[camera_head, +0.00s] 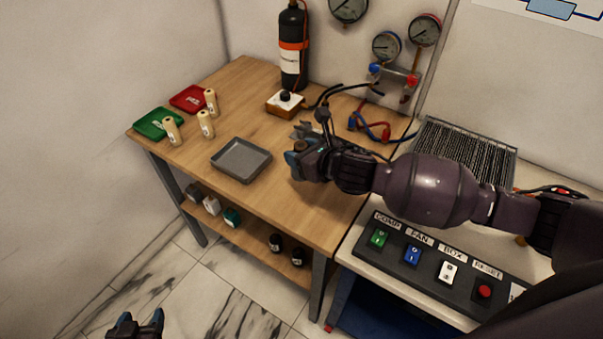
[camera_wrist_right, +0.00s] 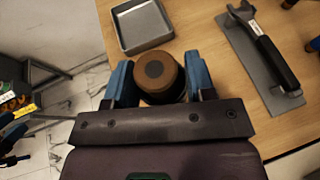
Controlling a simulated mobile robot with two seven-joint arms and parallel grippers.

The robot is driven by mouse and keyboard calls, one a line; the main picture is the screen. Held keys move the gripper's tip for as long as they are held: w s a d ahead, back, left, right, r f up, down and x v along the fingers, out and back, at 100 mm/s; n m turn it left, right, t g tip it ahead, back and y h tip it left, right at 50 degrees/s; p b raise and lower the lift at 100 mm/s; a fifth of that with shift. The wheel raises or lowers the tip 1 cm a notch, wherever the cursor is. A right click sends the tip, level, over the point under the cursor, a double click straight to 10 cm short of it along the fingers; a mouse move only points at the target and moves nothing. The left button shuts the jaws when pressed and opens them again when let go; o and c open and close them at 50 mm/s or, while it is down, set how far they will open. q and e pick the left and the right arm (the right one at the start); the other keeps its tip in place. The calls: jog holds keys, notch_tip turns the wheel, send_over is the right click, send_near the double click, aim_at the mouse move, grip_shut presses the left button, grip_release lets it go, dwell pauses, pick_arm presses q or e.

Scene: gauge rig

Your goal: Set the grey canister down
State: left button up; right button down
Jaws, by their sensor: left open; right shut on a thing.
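My right gripper (camera_head: 297,165) is over the wooden table, just right of the grey tray. In the right wrist view its blue fingers (camera_wrist_right: 160,85) are shut on a round canister (camera_wrist_right: 155,73), seen end-on with a brown top and a darker centre. In the head view the hand hides most of the canister, so its side colour is not clear. I cannot tell whether its base touches the table. My left gripper (camera_head: 137,325) is open and empty at the bottom left, above the floor.
The grey tray (camera_head: 241,160) is empty. Green (camera_head: 153,123) and red (camera_head: 188,98) trays and several cream cylinders stand at the left. A black-handled tool (camera_wrist_right: 265,55) lies right of the canister. A black bottle (camera_head: 292,52) stands at the back. Small containers sit on the lower shelf.

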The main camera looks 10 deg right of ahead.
notch_tip(320, 180, down, 6)
jog(key=shift+f+b, duration=0.1)
jog(key=shift+b, duration=0.25)
jog(key=shift+f, duration=0.25)
jog(key=shift+f, duration=0.1)
jog(key=shift+c, duration=2.3)
grip_release()
jog(key=shift+f, duration=0.1)
